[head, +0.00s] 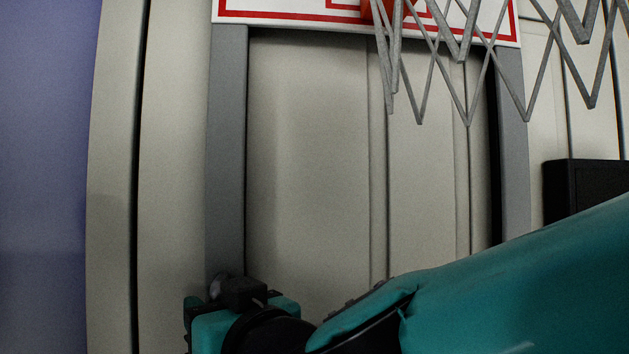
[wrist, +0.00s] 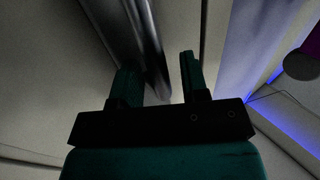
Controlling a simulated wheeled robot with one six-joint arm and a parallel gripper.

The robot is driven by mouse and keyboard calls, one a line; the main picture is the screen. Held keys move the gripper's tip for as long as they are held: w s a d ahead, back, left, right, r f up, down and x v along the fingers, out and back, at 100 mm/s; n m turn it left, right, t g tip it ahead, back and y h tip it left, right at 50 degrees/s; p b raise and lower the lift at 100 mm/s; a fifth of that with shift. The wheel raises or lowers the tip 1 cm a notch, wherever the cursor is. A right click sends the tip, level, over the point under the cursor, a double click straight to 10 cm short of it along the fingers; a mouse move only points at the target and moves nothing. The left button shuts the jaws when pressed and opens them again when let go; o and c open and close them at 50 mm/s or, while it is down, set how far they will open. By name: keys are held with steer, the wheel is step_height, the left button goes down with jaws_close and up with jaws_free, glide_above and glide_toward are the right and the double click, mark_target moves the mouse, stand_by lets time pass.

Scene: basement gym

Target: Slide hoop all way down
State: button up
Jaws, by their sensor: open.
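The hoop's grey net (head: 465,80) hangs at the top right of the head view, below a small part of its red mount (head: 367,12). The white backboard (head: 290,12) with red lines is cut off by the top edge. A left grey post (head: 228,150) and a right grey post (head: 512,150) run down from it. My gripper (wrist: 158,68) is open and empty in the wrist view. A grey post (wrist: 145,35) runs down behind its left finger toward the gap; I cannot tell whether it is between the fingers. In the head view, my wrist is by the left post's lower part.
Pale panelled wall (head: 310,160) fills the space behind the posts. A black box-like object (head: 590,188) is at the right, beyond my arm. A blue-purple surface (head: 45,170) is at the far left.

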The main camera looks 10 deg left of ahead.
step_height(320, 180, up, 16)
stand_by(0.4)
steer(key=b, duration=0.7)
glide_toward(229, 165)
steer(key=shift+s+d, duration=1.95)
steer(key=shift+s, duration=1.3)
steer(key=b+v, duration=0.3)
steer(key=b, duration=0.2)
steer(key=b+v, duration=0.2)
steer(key=b, duration=0.2)
steer(key=shift+s+d+f+b, duration=0.2)
steer(key=shift+s+d+b, duration=0.05)
steer(key=shift+d+b, duration=0.1)
